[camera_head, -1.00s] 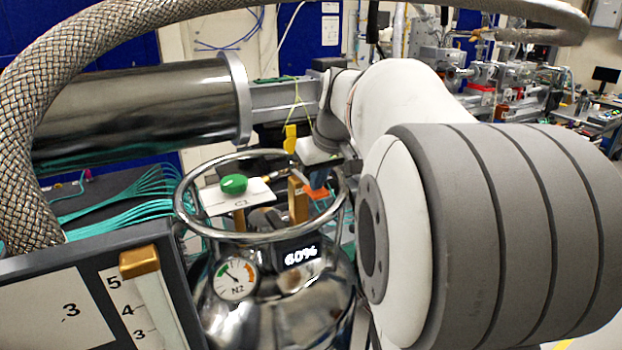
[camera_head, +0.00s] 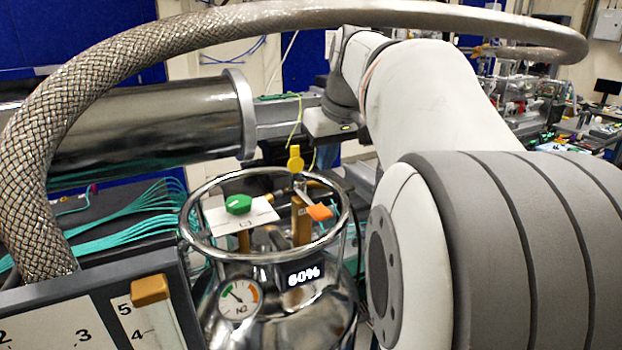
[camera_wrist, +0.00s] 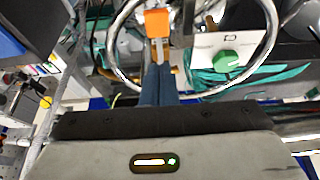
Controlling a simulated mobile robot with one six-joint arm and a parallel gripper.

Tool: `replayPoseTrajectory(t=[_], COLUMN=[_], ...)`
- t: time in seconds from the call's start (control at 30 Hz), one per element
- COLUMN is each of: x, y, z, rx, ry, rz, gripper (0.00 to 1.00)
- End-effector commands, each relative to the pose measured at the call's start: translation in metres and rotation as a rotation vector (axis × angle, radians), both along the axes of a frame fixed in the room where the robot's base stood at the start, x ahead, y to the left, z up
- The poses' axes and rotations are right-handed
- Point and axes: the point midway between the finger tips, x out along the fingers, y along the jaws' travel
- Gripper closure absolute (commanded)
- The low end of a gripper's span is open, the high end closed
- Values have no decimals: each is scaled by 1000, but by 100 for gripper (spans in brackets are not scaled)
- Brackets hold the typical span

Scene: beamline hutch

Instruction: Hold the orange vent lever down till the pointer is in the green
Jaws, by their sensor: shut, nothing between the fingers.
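The orange vent lever (camera_head: 319,212) sticks out inside the ring on top of a shiny metal vessel (camera_head: 280,325). In the wrist view the orange lever tip (camera_wrist: 157,22) lies just beyond my fingertips. My gripper (camera_wrist: 156,68) is shut and empty, with a visible gap to the orange tip in the picture; its height above the lever is hard to tell. In the head view its body is above and behind the ring; its fingertips are not clear. The N2 gauge (camera_head: 239,299) has green at left and orange at right; its small pointer leans up-left, exact reading unclear.
A display (camera_head: 303,275) reads 60%. A braided hose (camera_head: 28,190) arches across the view.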

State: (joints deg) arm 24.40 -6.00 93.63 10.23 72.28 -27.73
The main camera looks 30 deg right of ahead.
Motion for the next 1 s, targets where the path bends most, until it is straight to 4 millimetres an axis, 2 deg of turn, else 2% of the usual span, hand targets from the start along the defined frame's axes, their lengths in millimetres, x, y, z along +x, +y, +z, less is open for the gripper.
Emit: replayPoseTrajectory(t=[0.13,0.33,0.93,1.0], x=[-6,-10,-10,-15], y=[-1,0,0,14], z=[21,33,33,19], rx=[-1,0,1,5], ry=[-1,1,1,13], rz=[0,-1,1,-1], gripper=[100,100,100,100])
